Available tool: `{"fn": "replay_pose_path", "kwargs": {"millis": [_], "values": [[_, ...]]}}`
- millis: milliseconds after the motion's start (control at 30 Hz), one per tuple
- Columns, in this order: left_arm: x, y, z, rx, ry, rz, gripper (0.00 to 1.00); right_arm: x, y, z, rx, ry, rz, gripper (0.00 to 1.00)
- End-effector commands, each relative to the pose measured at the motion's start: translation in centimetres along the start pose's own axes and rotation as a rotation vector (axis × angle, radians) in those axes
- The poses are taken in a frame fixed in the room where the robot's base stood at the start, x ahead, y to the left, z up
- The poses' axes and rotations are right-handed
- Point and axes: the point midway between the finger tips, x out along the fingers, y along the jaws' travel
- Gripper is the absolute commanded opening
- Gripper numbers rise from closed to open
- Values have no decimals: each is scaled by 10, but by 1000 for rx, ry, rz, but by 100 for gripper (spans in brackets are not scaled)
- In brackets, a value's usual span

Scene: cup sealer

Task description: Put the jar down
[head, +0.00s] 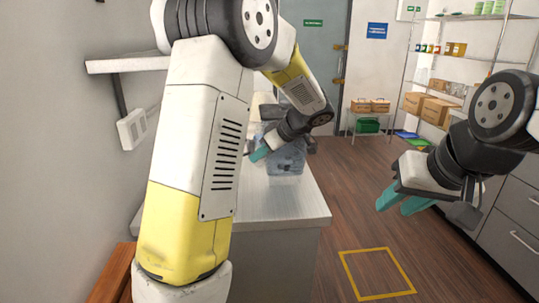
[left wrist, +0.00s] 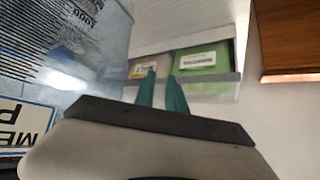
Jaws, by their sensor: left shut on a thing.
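The jar (head: 288,160) is a clear, bluish container at the counter, partly hidden behind my left arm and gripper in the head view. In the left wrist view the jar (left wrist: 70,45) fills the left side, with dark measuring marks and a white label. My left gripper (head: 260,153) has teal fingers and is at the jar's side, shut on it. The fingers also show in the left wrist view (left wrist: 162,92), close together; the part they grip is hard to make out. My right gripper (head: 404,202) hangs over the floor at the right, away from the jar, with nothing visible in it.
The white counter (head: 270,207) has bare space at its near end. A wall shelf (head: 127,65) is at the left. A yellow floor square (head: 377,273) lies right of the counter.

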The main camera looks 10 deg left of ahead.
Motion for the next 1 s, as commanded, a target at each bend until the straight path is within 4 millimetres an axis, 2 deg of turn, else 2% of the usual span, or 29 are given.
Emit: {"fn": "replay_pose_path", "kwargs": {"millis": [267,300,367,400,767,867,1000], "values": [[1,1,1,-3,2,2,0,0,0,0,0,0,0,34],[2,0,2,0,0,-1,23,0,0,0,0,0,0,34],[2,0,2,0,0,-1,35,0,0,0,0,0,0,34],[2,0,2,0,0,-1,37,0,0,0,0,0,0,34],[-2,0,-1,-2,0,1,37,0,0,0,0,0,0,34],[-14,1,-1,-2,0,3,37,0,0,0,0,0,0,34],[-43,1,0,0,0,5,37,0,0,0,0,0,0,34]]}}
